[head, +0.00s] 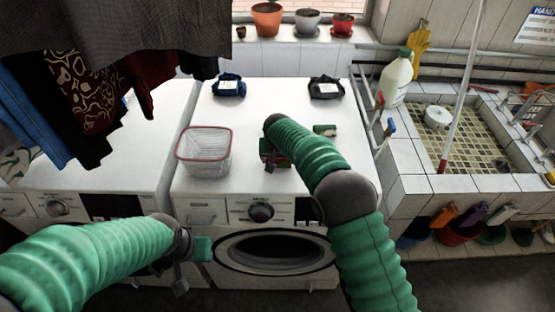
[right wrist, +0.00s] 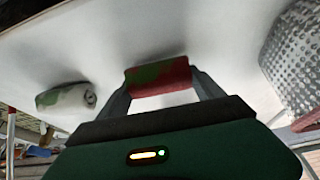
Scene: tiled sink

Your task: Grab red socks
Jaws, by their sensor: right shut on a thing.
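My right gripper (right wrist: 162,88) is shut on a rolled red sock bundle (right wrist: 160,78) with a green patch, just over the white washing machine top (head: 225,115). In the head view my right arm partly covers the red sock bundle (head: 268,147). A second rolled bundle, pale with green (right wrist: 67,97), lies on the machine apart from the gripper; it also shows in the head view (head: 325,130). My left gripper (head: 196,250) is low in front of the machine, and its fingers are too unclear to tell open from shut.
A clear basket with a red rim (head: 205,155) stands left of my right gripper. Two dark labelled packs, one blue (head: 229,86) and one black (head: 326,88), lie at the back. Clothes (head: 100,60) hang upper left. A tiled sink (head: 455,140) with a white bottle (head: 396,78) is right.

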